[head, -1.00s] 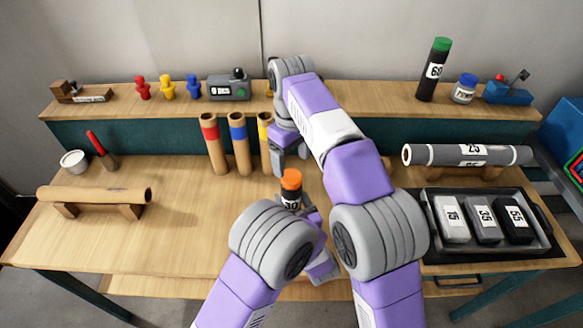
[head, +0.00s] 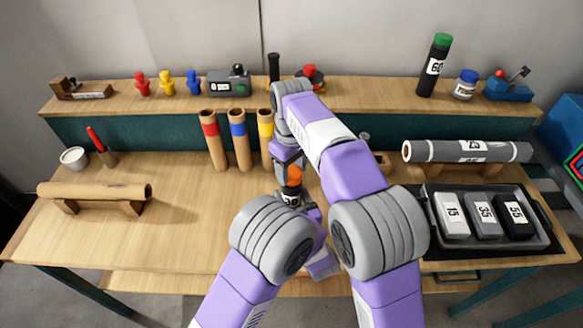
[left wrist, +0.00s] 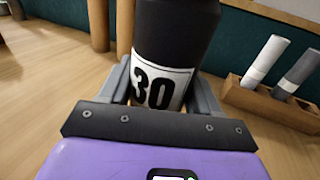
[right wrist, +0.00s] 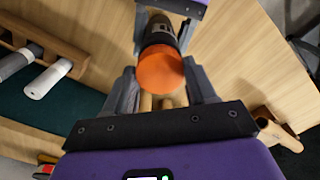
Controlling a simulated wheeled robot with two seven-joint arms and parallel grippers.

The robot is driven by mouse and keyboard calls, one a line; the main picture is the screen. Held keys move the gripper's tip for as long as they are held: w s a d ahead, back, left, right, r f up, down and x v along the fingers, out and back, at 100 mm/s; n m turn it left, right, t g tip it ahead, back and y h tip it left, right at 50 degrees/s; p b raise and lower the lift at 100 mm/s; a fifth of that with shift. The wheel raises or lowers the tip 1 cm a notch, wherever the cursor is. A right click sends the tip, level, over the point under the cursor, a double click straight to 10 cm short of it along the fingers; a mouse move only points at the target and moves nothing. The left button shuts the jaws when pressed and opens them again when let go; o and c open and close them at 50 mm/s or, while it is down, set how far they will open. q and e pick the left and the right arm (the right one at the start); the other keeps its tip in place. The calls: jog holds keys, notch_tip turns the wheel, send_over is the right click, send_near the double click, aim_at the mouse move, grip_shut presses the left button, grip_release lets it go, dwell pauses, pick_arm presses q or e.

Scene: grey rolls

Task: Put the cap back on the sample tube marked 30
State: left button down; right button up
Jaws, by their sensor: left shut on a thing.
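The sample tube marked 30 (left wrist: 172,35) is a dark cylinder with a white label; in the head view it stands upright (head: 290,198) above the front of the bench. My left gripper (left wrist: 160,88) is shut on it, low around the label. The orange cap (right wrist: 160,70) sits at the top end of the tube and also shows in the head view (head: 294,176). I cannot tell how firmly it is seated. My right gripper (right wrist: 161,80) is open above the tube, its fingers on either side of the cap. In the head view, my right gripper (head: 288,168) partly hides the cap.
Three banded cardboard tubes (head: 238,145) stand just behind and left of the grippers. A grey roll (head: 466,152) lies on a cradle at right, behind a black tray (head: 433,213) of marked blocks. A brown roll (head: 95,192) lies at left. The bench's left middle is clear.

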jog(key=c, duration=0.4)
jog(key=shift+m, duration=0.9)
jog(key=o, duration=1.3)
jog(key=shift+r, duration=6)
